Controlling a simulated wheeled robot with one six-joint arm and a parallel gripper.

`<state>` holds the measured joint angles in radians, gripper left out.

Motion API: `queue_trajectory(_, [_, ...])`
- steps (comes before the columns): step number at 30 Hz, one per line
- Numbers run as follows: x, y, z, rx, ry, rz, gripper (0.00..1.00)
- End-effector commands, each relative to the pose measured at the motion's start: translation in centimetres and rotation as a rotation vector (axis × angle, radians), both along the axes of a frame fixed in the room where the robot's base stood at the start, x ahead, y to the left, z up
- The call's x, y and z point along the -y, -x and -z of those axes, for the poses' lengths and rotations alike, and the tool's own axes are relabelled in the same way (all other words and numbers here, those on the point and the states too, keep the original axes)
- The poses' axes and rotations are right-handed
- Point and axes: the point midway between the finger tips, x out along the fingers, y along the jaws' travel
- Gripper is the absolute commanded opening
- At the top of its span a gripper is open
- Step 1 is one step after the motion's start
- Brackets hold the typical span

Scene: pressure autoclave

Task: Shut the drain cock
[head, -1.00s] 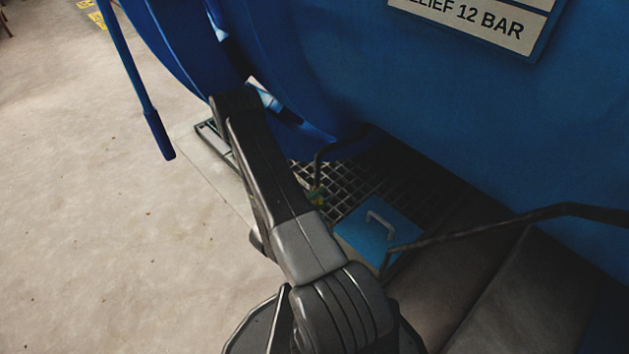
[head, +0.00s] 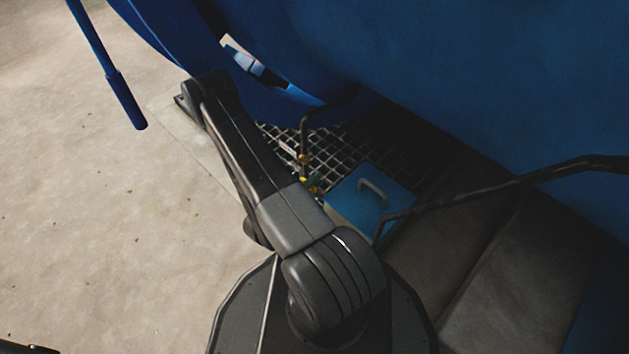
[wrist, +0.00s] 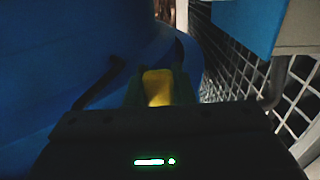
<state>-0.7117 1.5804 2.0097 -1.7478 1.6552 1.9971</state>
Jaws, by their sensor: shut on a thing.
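The drain cock shows in the head view as small yellow parts (head: 303,159) on a dark bent pipe (head: 304,130), beside the floor grating. More yellow and green shows just below, at the edge of my arm. In the wrist view, a yellow piece (wrist: 157,87), which looks like the cock's handle, sits between the fingers of my gripper (wrist: 158,92). The fingers are shut on it. In the head view my forearm hides most of the gripper, and the handle's angle to the pipe is hard to tell.
The big blue vessel (head: 480,80) fills the upper right. A dark bent rail (head: 500,195) crosses at right. A blue lever (head: 122,98) hangs at upper left. The floor at left is clear.

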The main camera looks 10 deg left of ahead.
Motion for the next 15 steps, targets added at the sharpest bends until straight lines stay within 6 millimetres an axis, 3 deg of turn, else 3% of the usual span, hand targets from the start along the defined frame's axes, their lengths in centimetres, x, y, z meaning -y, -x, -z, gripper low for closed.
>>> queue_trajectory(15, [-0.13,-0.07,0.39,0.019,-0.027,-0.002,0.00])
